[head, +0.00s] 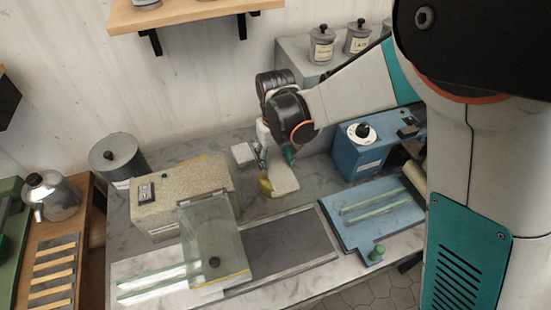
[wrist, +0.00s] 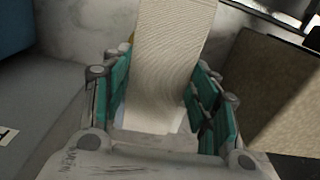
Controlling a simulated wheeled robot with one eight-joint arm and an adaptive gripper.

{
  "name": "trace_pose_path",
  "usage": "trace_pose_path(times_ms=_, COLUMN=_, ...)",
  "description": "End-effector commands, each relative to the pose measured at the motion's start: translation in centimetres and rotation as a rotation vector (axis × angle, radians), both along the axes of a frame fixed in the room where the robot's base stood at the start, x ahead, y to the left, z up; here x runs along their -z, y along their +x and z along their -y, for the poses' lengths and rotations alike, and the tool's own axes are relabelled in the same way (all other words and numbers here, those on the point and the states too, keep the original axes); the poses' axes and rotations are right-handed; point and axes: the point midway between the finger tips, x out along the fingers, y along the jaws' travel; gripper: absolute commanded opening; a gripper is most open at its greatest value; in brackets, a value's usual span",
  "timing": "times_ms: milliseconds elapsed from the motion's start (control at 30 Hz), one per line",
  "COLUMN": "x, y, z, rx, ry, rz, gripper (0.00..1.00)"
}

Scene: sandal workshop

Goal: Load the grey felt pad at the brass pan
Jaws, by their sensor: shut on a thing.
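My gripper (head: 276,158) points down over the back of the marble bench, between the speckled box and the blue machine. In the wrist view its teal fingers (wrist: 165,105) are shut on a pale, finely ribbed pad (wrist: 170,55). The pad looks cream rather than grey, and its far end runs out of that view. In the head view the pale pad (head: 284,179) hangs below the fingers. A small brass-yellow piece (head: 266,187) shows right beside its lower left edge; it may be the brass pan, mostly hidden. I cannot tell whether they touch.
A speckled box (head: 180,195) and a clear guard (head: 213,240) stand to the left. A blue machine (head: 362,152) and a blue plate (head: 372,212) are to the right. A small whitish block (head: 243,153) sits behind my gripper. The dark strip (head: 290,248) in front is clear.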

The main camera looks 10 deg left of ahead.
Motion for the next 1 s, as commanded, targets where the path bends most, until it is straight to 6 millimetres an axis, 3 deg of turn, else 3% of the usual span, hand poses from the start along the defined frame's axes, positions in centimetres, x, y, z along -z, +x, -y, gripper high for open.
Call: trace_pose_path(times_ms=1000, x=1.2, y=0.0, z=0.0, rx=0.0, ry=0.0, rz=0.0, gripper=0.35)
